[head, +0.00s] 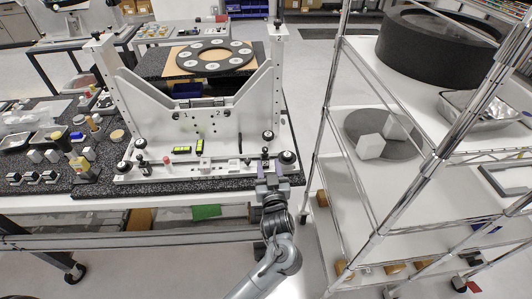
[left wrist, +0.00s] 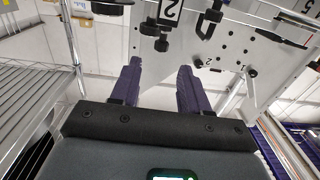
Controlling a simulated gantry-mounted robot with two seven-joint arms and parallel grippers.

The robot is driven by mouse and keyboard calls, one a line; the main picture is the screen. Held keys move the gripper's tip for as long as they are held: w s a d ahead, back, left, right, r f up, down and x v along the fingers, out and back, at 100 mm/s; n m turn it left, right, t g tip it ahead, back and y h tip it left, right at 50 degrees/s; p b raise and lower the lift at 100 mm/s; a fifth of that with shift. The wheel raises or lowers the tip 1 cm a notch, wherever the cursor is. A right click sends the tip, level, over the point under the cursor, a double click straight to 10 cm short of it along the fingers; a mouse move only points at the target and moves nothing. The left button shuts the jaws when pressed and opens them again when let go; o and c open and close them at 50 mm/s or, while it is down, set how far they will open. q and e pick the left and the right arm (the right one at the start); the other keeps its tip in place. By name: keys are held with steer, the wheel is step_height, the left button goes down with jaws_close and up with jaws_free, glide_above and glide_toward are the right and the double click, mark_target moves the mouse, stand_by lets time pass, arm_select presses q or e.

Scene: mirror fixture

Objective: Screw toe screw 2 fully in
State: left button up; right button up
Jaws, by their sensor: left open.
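The white mirror fixture (head: 222,128) stands on a dark speckled tabletop, with the numbers 1 and 2 on its upright plate. Dark knobs sit at its front right corner, near the 2 side: a small upright one (head: 265,154) and a larger round one (head: 288,157). I cannot tell which is toe screw 2. My left gripper (head: 270,182) is just in front of this corner, apart from the knobs. In the left wrist view my left gripper (left wrist: 159,65) is open with nothing between its purple fingers. Beyond the fingertips are a dark knob (left wrist: 161,44) and a "2" label (left wrist: 170,12).
A wire shelf rack (head: 350,150) stands close on the right, with a large black ring (head: 432,45) on top. Small blocks, bottles and trays crowd the table's left side. A black disc with round pads (head: 214,57) lies behind the fixture.

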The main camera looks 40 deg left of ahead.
mark_target(265, 151)
arm_select(q)
steer(key=b+x, duration=0.4)
steer(key=x, duration=0.3)
steer(key=shift+w+a+f, duration=0.15)
steer(key=shift+a+f, duration=0.05)
steer(key=shift+a, duration=0.05)
steer(key=shift+w+a+r+b, duration=0.1)
steer(key=shift+w+a+b, duration=0.2)
steer(key=shift+a+b, duration=0.05)
steer(key=shift+c, duration=0.3)
jaws_close()
steer(key=shift+r, duration=0.1)
